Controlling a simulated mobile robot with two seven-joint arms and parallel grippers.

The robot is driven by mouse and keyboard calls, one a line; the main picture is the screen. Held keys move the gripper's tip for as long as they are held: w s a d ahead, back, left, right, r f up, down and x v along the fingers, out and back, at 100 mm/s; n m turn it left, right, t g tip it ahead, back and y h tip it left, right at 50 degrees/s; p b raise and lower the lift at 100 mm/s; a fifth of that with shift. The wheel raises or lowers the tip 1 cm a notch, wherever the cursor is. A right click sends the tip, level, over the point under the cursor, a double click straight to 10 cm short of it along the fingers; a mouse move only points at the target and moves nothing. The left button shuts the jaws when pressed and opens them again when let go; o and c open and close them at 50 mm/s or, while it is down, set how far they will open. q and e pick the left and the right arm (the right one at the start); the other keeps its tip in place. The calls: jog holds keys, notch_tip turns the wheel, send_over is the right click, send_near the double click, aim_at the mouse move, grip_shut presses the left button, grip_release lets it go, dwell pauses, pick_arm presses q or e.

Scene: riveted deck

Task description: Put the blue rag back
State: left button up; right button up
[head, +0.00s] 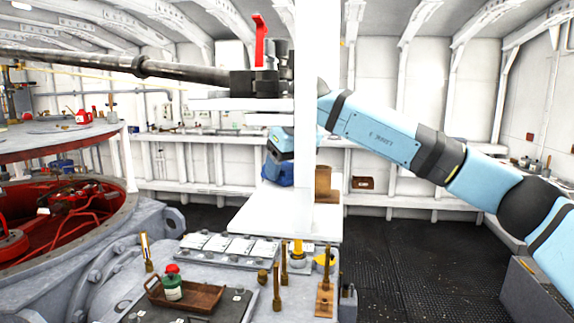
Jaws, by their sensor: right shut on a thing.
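The blue rag (277,172) shows as a dark blue bundle left of the white post, above a white ledge. My right gripper (281,155) is shut on it, with the light blue wrist just above. My right arm comes in from the right and passes behind the white post, which hides part of the wrist. The fingertips are too small to make out, and I cannot tell whether the rag touches the ledge. My left gripper is out of view.
The white post (305,90) rises from the white ledge (262,222). A brown wooden holder (323,186) stands just right of the post. In front are a wooden tray (205,297) with a green, red-topped bottle (173,284) and several brass fittings. Dark floor (400,255) lies open at right.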

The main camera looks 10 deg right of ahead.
jog(key=o, duration=0.9)
jog(key=shift+r, duration=0.1)
jog(key=shift+s+d+r, duration=0.1)
jog(key=shift+s+r, duration=0.05)
jog(key=shift+r, duration=0.2)
jog(key=b+v, duration=0.1)
jog(key=v, duration=1)
jog(key=shift+b, duration=0.3)
